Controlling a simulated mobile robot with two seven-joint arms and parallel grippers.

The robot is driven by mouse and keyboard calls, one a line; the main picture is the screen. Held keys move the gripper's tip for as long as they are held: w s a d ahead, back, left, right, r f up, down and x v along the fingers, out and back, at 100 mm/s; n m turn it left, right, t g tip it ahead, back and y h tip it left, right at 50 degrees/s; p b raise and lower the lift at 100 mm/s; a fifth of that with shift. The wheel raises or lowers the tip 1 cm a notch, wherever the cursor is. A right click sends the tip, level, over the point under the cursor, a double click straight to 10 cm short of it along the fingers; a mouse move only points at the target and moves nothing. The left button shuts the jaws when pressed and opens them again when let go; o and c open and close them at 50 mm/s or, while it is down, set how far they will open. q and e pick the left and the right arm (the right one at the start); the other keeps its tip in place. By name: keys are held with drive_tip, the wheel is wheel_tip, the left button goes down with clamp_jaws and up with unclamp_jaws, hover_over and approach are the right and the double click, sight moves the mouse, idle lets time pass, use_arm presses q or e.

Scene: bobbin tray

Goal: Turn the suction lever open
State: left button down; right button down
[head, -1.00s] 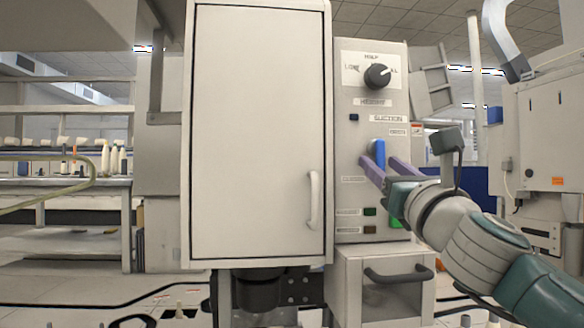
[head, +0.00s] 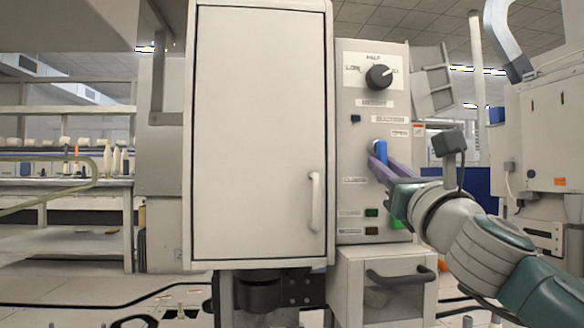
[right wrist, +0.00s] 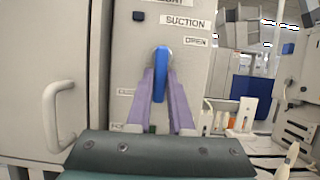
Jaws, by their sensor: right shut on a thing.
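The blue suction lever (head: 381,150) is on the front of the grey control panel (head: 352,135), under a label. In the right wrist view the lever (right wrist: 161,62) stands about upright, below the word SUCTION, with the OPEN label (right wrist: 195,41) to its upper right and a partly hidden label to its lower left. My right gripper (head: 376,160) has its two purple fingers shut on the lever, one on each side; the fingers (right wrist: 161,82) hide part of its sides. My left gripper is out of view.
A black knob (head: 379,77) sits above the lever. Dark and green buttons (head: 371,212) are below it. A large cabinet door (head: 262,130) with a white handle (head: 316,202) stands left of the panel. A drawer with a dark handle (head: 400,275) is underneath.

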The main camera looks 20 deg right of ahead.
drive_tip(key=shift+n, duration=0.3)
drive_tip(key=d+r+n+g+y+p, duration=0.1)
drive_tip(key=n+y+p, duration=0.1)
drive_tip(key=n, duration=0.5)
drive_tip(key=d+r+n+g+y+p, duration=0.1)
drive_tip(key=n+y+p, duration=0.2)
drive_tip(key=n+p, duration=0.2)
drive_tip(key=d+r+n+g+y+p, duration=0.1)
drive_tip(key=n+g+y+p, duration=0.1)
drive_tip(key=n, duration=0.7)
drive_tip(key=shift+s+r+n+y+p, duration=0.3)
drive_tip(key=shift+s+y+p, duration=0.1)
drive_tip(key=shift+p, duration=0.4)
drive_tip(key=shift+f, duration=0.1)
drive_tip(key=c, duration=0.8)
unclamp_jaws()
drive_tip(key=shift+s, duration=0.1)
